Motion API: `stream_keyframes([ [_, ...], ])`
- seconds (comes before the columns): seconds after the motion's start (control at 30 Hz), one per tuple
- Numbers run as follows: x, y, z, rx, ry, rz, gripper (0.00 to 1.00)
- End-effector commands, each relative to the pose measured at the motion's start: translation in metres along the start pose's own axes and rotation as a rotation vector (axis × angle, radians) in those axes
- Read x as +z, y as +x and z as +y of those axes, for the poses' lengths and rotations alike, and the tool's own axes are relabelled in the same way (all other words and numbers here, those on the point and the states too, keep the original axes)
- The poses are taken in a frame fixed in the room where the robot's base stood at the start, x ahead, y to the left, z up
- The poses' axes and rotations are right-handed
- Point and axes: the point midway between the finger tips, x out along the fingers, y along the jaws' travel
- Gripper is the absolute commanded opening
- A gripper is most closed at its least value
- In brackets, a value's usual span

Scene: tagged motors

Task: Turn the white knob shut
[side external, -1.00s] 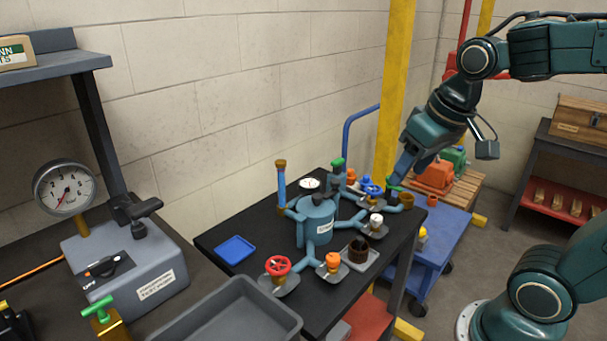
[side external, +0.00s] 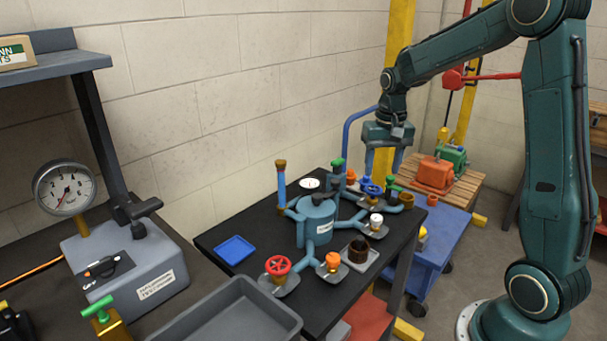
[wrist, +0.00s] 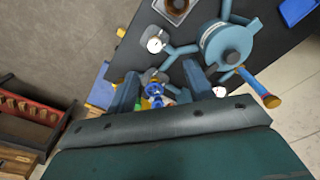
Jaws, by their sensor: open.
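The white knob (side external: 376,218) sits on a branch of the blue manifold (side external: 318,219), on the black bench top. In the wrist view the white knob (wrist: 154,45) shows beyond my fingers, toward the top. My gripper (side external: 381,176) points down above the back right part of the bench, near the blue valve wheel (side external: 373,190). In the wrist view my gripper's two fingers (wrist: 160,92) are apart, with the blue wheel (wrist: 155,89) seen between them. Nothing is held. My gripper is apart from the white knob.
A red wheel (side external: 278,266) and an orange knob (side external: 332,261) are on the front branches. A blue pipe post (side external: 281,183) rises at the left. A blue tray (side external: 235,250) lies on the bench. A yellow post (side external: 396,60) stands behind.

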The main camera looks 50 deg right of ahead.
Motion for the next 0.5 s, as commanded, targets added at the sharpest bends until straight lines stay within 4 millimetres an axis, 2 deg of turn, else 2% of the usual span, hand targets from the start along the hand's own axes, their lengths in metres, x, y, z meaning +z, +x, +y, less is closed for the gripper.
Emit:
stream_keyframes([
  [0.1, -0.013, 0.016, 0.009, 0.008, 0.043, -0.027, 0.52],
  [0.2, -0.019, 0.024, 0.013, 0.011, 0.063, -0.038, 0.52],
  [0.5, -0.022, 0.029, 0.015, 0.013, 0.074, -0.044, 0.52],
])
